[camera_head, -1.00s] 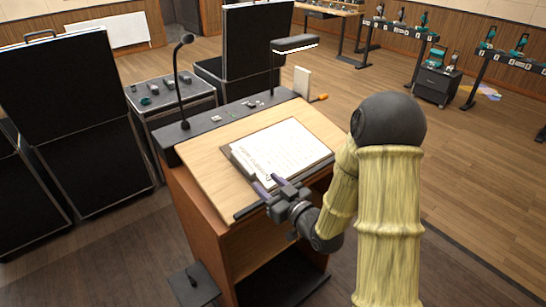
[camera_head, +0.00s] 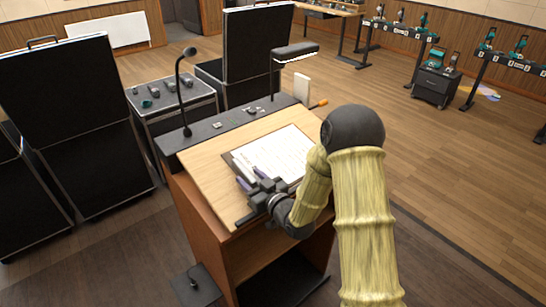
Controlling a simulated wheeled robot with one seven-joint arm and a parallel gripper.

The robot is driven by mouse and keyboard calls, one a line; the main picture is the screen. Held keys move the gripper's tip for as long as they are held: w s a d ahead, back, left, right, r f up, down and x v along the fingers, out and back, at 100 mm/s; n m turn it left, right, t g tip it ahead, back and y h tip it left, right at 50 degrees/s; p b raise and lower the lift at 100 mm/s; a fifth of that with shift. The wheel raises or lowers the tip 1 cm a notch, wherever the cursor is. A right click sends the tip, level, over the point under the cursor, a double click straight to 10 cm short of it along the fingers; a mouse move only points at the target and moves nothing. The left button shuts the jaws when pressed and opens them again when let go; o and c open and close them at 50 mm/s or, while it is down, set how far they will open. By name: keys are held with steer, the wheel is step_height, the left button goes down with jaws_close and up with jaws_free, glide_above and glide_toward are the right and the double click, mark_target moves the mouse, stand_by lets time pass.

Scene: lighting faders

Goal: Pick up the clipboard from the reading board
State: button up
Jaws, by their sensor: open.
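The clipboard (camera_head: 276,152) lies on the slanted wooden reading board (camera_head: 203,160) of the lectern. It shows a white printed sheet with a dark edge at its left. My gripper (camera_head: 251,178) is open, its two purple-tipped fingers pointing toward the far left, at the clipboard's near left corner. The fingers and my arm hide the clipboard's near edge and right corner. I cannot tell whether a finger touches the clipboard or whether its edge lies between the fingers.
A gooseneck microphone (camera_head: 186,90) and a lamp (camera_head: 294,50) rise from the lectern's dark back panel (camera_head: 229,123). A dark ledge runs along the board's near edge. Black cases (camera_head: 62,90) stand at the left.

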steer(key=shift+w+a, duration=0.2)
steer(key=shift+w, duration=0.1)
jaws_close()
